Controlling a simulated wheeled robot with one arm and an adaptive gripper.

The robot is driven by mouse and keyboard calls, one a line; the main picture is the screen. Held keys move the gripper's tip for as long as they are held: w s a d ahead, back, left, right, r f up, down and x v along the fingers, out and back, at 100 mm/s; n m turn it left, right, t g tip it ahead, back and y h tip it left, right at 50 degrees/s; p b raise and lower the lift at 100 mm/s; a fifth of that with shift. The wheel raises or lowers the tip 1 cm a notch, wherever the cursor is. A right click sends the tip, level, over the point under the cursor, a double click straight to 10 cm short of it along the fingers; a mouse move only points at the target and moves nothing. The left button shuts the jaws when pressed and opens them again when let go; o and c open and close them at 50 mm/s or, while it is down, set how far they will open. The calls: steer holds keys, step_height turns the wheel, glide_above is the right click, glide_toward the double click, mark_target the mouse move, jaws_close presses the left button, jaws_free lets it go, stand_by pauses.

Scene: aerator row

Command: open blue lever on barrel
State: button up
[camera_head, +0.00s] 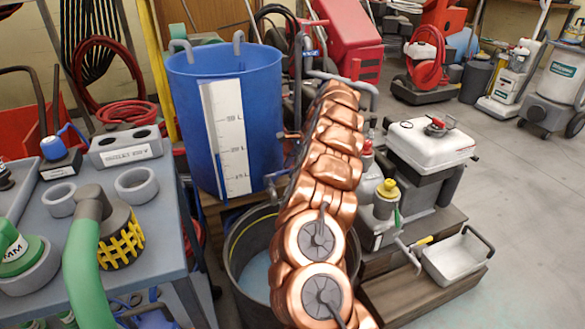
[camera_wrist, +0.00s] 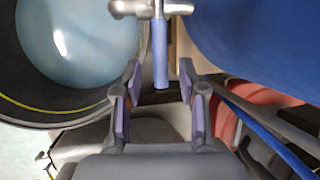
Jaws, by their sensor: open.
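The blue barrel (camera_head: 265,110) stands left of my copper-coloured arm in the head view, with a white scale strip on its front. In the wrist view the barrel (camera_wrist: 265,40) fills the upper right. A metal tap (camera_wrist: 150,7) is at the top of that view, and a straight blue lever (camera_wrist: 160,55) points down from it in the picture. My gripper (camera_wrist: 160,82) is open, its fingers on either side of the lever's free end, with visible gaps to both. I cannot tell the lever's depth between the fingers. The head view does not show my gripper clearly.
A dark tub (camera_head: 236,262) with pale blue water is below the barrel; it also shows in the wrist view (camera_wrist: 30,105). A grey table (camera_head: 160,240) with fittings stands left. A white container (camera_head: 430,140) and a tray (camera_head: 458,258) are right. Open floor lies further right.

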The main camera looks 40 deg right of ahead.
steer(key=shift+c, duration=0.3)
jaws_close()
steer(key=shift+d, duration=0.15)
stand_by(0.3)
